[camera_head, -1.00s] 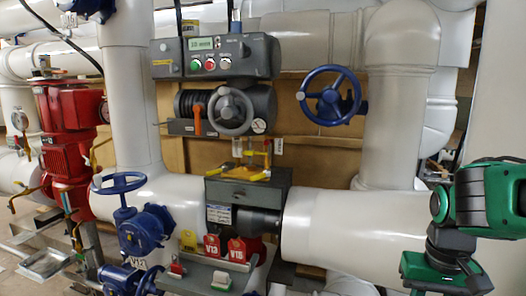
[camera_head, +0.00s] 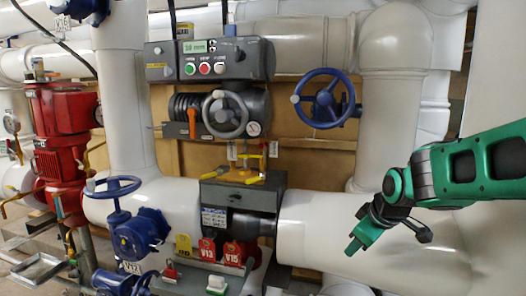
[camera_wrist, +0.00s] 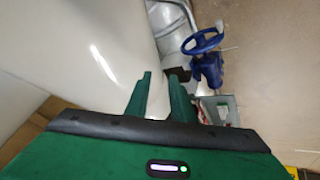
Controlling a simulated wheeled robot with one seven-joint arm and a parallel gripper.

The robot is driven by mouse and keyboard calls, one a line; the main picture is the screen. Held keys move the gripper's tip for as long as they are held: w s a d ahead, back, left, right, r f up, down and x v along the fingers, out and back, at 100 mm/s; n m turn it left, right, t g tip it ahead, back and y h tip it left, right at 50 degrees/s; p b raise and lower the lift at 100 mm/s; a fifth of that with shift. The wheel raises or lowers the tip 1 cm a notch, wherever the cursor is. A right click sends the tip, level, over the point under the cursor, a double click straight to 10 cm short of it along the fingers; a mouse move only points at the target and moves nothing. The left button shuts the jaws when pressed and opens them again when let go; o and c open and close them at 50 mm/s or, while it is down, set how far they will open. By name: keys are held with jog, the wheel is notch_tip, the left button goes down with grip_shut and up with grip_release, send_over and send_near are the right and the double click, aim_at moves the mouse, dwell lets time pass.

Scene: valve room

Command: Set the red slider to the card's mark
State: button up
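A small red piece (camera_head: 170,271), which may be the red slider, is on the grey panel (camera_head: 193,283) at the bottom of the head view. A white and green piece (camera_head: 216,284) sits to its right on the same panel. My gripper (camera_head: 354,247) is to the right of the panel, in front of the big white pipe, and touches neither piece. In the wrist view my gripper (camera_wrist: 163,76) has its fingers apart with nothing between them.
Yellow and red tags (camera_head: 208,248) hang just behind the panel. A blue valve wheel (camera_head: 113,187) stands left. The thick white pipe (camera_head: 340,235) runs across behind my gripper.

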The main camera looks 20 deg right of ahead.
jog(key=w+a+r+n+t+y, duration=0.1)
jog(key=w+a+r+n+t, duration=0.2)
jog(key=w, duration=0.4)
jog(key=w+a+r+n+t+y, duration=0.1)
jog(key=w+a+r+n+t, duration=0.15)
jog(key=w+r+n, duration=0.35)
jog(key=n+t+y, duration=0.3)
jog(key=n+t, duration=0.3)
jog(key=n, duration=0.1)
send_near(263, 147)
jog(key=shift+g, duration=0.25)
jog(key=x, duration=0.9)
jog(key=shift+w+d+r, duration=0.1)
jog(key=shift+w+r, duration=0.15)
jog(key=shift+w, duration=0.1)
